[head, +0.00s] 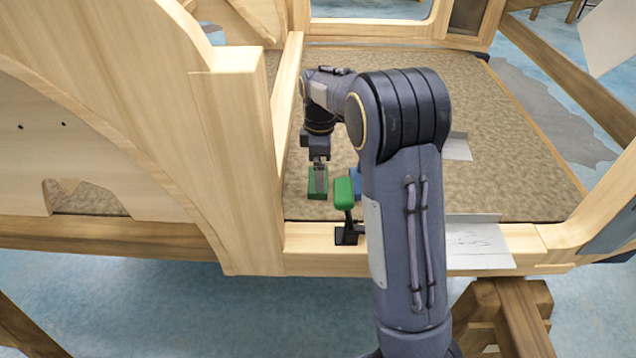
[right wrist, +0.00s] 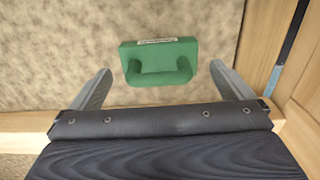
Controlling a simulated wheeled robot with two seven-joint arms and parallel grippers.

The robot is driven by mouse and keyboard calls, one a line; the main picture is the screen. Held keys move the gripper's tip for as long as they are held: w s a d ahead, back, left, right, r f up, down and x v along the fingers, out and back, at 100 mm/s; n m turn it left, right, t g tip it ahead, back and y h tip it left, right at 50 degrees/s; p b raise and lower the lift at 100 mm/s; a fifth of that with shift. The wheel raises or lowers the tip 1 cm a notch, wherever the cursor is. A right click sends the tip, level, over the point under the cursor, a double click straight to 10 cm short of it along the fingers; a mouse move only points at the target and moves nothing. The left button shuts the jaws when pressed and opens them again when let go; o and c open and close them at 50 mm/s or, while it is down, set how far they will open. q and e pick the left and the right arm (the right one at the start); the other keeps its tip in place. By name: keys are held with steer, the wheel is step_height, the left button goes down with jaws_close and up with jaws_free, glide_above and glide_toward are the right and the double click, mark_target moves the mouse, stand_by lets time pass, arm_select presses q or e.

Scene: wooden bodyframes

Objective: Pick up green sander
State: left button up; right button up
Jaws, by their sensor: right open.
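The green sander (head: 317,188), a block with a curved handle, lies on the brown carpet-like floor inside the wooden frame. In the right wrist view the sander (right wrist: 158,60) lies ahead, its handle toward me, between the lines of the fingers. My right gripper (head: 319,162) points down over the sander; in the right wrist view my right gripper (right wrist: 161,69) has its two fingers spread wide on either side, with gaps to the sander. It holds nothing. My left gripper is not in view.
A green-topped clamp with a black base (head: 346,234) stands on the front wooden beam (head: 300,240). A blue object (head: 356,180) is partly hidden behind my arm. A wooden upright (head: 240,160) stands left of the sander. The brown floor (head: 510,130) to the right is mostly clear.

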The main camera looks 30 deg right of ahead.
steer(key=f, duration=0.2)
steer(key=f+b, duration=0.1)
steer(key=f, duration=0.1)
steer(key=shift+w+a+f, duration=0.2)
steer(key=shift+f, duration=0.05)
steer(key=c, duration=0.7)
steer(key=shift+r, duration=0.15)
steer(key=shift+c, duration=0.2)
step_height(320, 180, up, 10)
steer(key=p, duration=0.2)
steer(key=shift+p, duration=0.4)
